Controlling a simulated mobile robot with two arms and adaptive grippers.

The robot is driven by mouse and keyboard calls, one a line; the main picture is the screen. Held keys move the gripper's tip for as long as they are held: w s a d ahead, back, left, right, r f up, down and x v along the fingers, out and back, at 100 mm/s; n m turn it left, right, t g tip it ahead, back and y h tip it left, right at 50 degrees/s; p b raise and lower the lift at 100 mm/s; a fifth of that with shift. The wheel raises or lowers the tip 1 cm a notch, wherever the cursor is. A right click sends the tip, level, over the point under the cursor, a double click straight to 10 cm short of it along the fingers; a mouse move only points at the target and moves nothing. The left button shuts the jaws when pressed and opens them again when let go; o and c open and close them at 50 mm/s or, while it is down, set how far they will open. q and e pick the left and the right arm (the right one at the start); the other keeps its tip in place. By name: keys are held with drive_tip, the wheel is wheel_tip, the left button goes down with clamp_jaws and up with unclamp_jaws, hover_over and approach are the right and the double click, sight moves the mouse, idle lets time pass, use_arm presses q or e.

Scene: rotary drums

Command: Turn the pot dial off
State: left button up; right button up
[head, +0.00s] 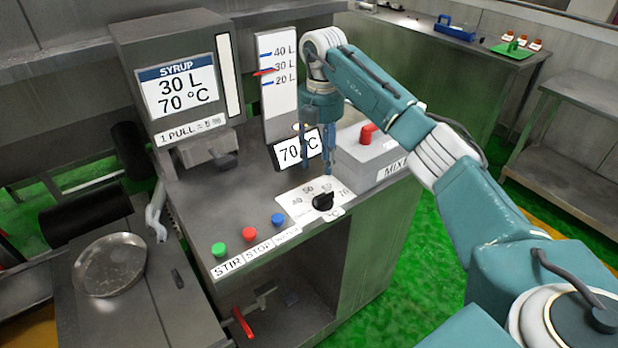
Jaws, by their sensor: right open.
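The pot dial (323,201) is a black knob on a white scale plate (298,207) marked with temperatures, on the grey console top. Its pointer direction is hard to tell at this size. My right gripper (318,170) points down just above and behind the dial, open, with its fingers in front of the 70 °C display (288,151). The fingers look apart from the knob and hold nothing. My left gripper is not in view.
Green (218,249), red (249,233) and blue (277,219) buttons sit left of the dial. A grey MIX box (372,160) with a red switch (367,133) stands close on the right. The syrup unit (180,85) rises at the back left. A red-handled valve (243,322) is below.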

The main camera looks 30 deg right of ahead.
sight(322, 193)
drive_tip(key=shift+s+d+f+p, duration=0.1)
drive_tip(key=shift+s+f+p, duration=0.4)
drive_tip(key=shift+s+f, duration=0.55)
wheel_tip(322, 193, down, 3)
drive_tip(key=shift+f+p, duration=0.1)
drive_tip(key=shift+p, duration=0.3)
drive_tip(key=f, duration=0.3)
drive_tip(key=shift+w+p, duration=0.3)
drive_tip(key=shift+f, duration=0.7)
drive_tip(key=shift+c, duration=0.5)
drive_tip(key=c, duration=0.4)
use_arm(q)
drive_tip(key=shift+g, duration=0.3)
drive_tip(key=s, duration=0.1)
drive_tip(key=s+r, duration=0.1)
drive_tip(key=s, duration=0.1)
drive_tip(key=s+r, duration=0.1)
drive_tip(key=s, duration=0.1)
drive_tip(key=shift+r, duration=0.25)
use_arm(e)
clamp_jaws()
